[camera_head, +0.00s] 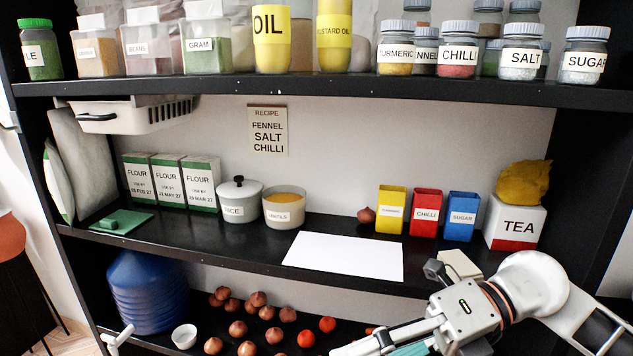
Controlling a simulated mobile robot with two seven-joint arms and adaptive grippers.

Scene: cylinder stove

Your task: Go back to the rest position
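My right arm comes in from the lower right, in front of the shelf unit. Its gripper (385,347) points left at the bottom edge, in front of the lower shelf. The fingertips are partly cut off by the frame, with a teal part showing beside the pale finger. I cannot tell whether it is open, shut or holding that part. My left gripper cannot be made out. A small white piece (118,339) shows at the lower left, and I cannot tell what it is.
The middle shelf (230,238) holds flour boxes (168,180), pots, a blank white sheet (345,256), spice boxes (425,212) and a tea box (515,222). Jars stand on the upper shelf (320,87). Below are a blue jug (148,290), a white bowl (184,336), onions and tomatoes.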

